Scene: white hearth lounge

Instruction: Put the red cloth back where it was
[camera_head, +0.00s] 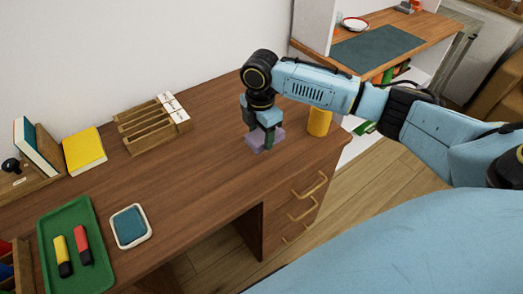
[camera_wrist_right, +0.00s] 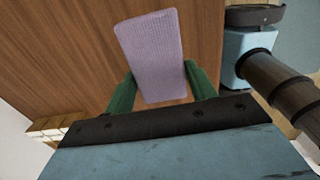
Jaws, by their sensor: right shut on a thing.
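My right gripper (camera_head: 262,130) is over the right part of the wooden desk, pointing down. It is shut on a lavender block or folded cloth (camera_head: 256,144), low at the desk top; I cannot tell whether it touches the wood. In the right wrist view the lavender thing (camera_wrist_right: 150,45) sits between the two green fingers (camera_wrist_right: 161,88). I see no clear red cloth. Something red (camera_head: 5,247) shows at the left edge, in a dark compartmented holder, cut off by the frame. My left gripper is out of view.
A yellow cup (camera_head: 319,122) stands close right of my gripper. A slotted wooden rack (camera_head: 142,125) with white cards stands behind left. A green tray (camera_head: 55,213) with two markers and a white dish (camera_head: 146,236) with a blue pad lie front left. The desk middle is clear.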

